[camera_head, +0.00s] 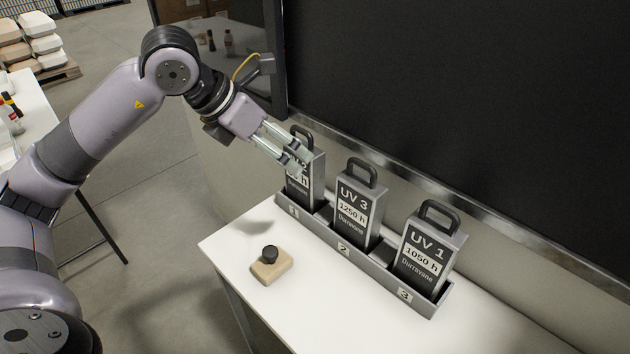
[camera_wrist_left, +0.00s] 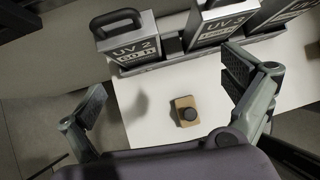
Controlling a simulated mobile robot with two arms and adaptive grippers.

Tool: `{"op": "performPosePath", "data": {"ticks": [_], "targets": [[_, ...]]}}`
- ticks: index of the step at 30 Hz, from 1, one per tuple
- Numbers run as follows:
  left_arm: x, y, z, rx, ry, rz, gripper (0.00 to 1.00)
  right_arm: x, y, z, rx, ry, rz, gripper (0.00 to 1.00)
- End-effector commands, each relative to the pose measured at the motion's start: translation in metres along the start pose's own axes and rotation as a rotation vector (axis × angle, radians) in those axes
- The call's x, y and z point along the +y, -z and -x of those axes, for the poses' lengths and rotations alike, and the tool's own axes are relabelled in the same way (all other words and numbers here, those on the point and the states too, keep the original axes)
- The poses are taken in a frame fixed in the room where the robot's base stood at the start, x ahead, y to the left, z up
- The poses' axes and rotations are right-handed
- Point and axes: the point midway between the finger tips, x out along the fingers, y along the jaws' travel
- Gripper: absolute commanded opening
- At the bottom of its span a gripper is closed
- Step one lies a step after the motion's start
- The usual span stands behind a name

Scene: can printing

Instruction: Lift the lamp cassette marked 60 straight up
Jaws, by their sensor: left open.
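The lamp cassette marked UV 2 (camera_head: 305,192) stands upright in slot 1 of a grey rack (camera_head: 320,224). My left gripper covers part of its label in the head view. In the left wrist view the cassette (camera_wrist_left: 135,50) shows its black loop handle and a label that seems to read 60 h. My left gripper (camera_head: 299,160) is open and empty, with its fingers in front of the cassette's upper part. In the left wrist view the open fingers (camera_wrist_left: 165,88) hold nothing, and the cassette lies beyond them. My right gripper is not in view.
Cassettes UV 3 (camera_head: 357,210), marked 1250 h, and UV 1 (camera_head: 427,255), marked 1050 h, stand in slots 2 and 3. A tan block with a black knob (camera_head: 270,264) lies on the white table (camera_head: 330,305). A dark panel (camera_head: 480,110) rises behind the rack.

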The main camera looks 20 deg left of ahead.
Motion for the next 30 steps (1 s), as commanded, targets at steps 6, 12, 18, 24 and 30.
{"op": "performPosePath", "data": {"ticks": [6, 12, 18, 24, 30], "targets": [[0.031, 0.009, 0.007, 0.042, -0.127, 0.016, 0.98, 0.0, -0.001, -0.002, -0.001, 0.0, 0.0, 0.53], [0.034, 0.011, -0.032, 0.046, -0.122, 0.016, 0.98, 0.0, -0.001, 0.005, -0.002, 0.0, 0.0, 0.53], [0.039, 0.012, -0.074, 0.044, -0.12, 0.016, 0.98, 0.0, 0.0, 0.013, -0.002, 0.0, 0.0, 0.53], [0.043, 0.013, -0.102, 0.041, -0.122, 0.015, 0.98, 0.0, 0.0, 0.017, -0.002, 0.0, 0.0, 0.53], [0.044, 0.015, -0.115, 0.043, -0.121, 0.016, 0.98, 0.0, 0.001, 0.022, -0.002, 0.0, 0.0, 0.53]]}}
